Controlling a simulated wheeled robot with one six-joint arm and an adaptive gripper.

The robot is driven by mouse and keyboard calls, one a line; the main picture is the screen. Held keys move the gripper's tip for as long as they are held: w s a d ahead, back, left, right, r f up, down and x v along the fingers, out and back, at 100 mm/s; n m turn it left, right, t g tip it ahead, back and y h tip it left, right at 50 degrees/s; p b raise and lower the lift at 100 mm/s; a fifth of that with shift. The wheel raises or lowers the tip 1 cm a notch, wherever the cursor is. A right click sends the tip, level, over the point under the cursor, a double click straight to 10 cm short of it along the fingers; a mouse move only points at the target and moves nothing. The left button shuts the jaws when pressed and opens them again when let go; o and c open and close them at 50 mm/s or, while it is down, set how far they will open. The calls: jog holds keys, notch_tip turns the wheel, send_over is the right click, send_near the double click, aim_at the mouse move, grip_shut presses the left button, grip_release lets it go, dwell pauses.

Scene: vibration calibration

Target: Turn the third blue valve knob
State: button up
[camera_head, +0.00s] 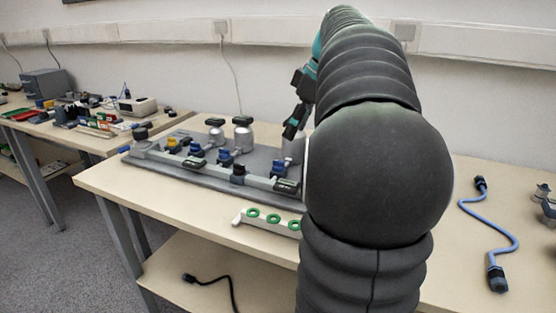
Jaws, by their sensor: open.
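A grey rig plate (213,178) on the near table carries a row of valves. Along its front rail I make out a blue valve knob (196,150), another blue knob (224,157) to its right, and a dark blue knob (238,170) further right. The knobs are small in view, and I cannot tell the exact angle of each. My gripper (292,130) is open at the right end of the rig, beside a silver cylinder (294,147). It appears apart from the blue knobs. My arm hides the right part of the plate.
Two silver cylinders with black tops (242,135) stand behind the knobs. A white strip with green rings (264,218) lies in front of the rig. A blue cable (497,232) lies on the right. Another cluttered table (75,140) stands at left.

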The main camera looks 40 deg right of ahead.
aim_at(279, 161)
jog(key=b+x, duration=0.1)
jog(key=x, duration=0.9)
jog(key=shift+w, duration=0.1)
jog(key=shift+c, duration=0.3)
grip_shut()
